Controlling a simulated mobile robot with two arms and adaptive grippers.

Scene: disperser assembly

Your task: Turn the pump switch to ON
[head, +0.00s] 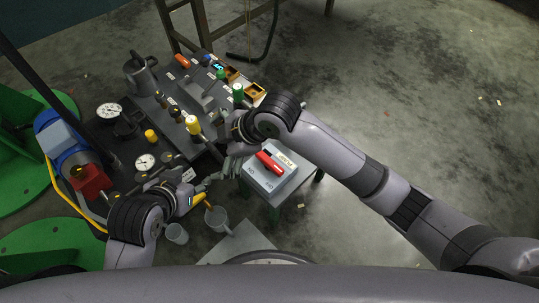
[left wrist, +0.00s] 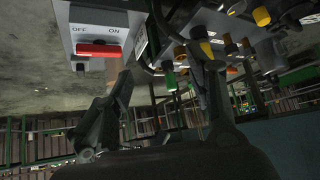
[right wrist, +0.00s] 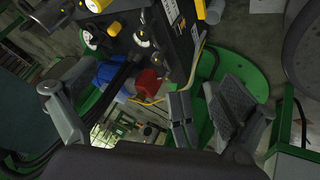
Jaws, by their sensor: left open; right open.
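The pump switch is a light grey box (head: 258,180) with a red handle (head: 269,162), on a small stand right of the dark panel. In the left wrist view the box (left wrist: 88,15) is at upper left, marked OFF on the left and ON on the right. Its red handle (left wrist: 99,50) lies crosswise below these words; I cannot tell which it points to. My left gripper (left wrist: 163,65) is open and empty, below and right of the handle, apart from it. My right gripper (right wrist: 150,100) is open and empty; in the head view it is just left of the box, partly hidden.
The dark panel (head: 170,116) holds gauges, yellow and green knobs and a grey can (head: 140,73). A blue and red pump (head: 62,145) with a yellow hose stands at left. Cups (head: 177,234) stand near my left arm.

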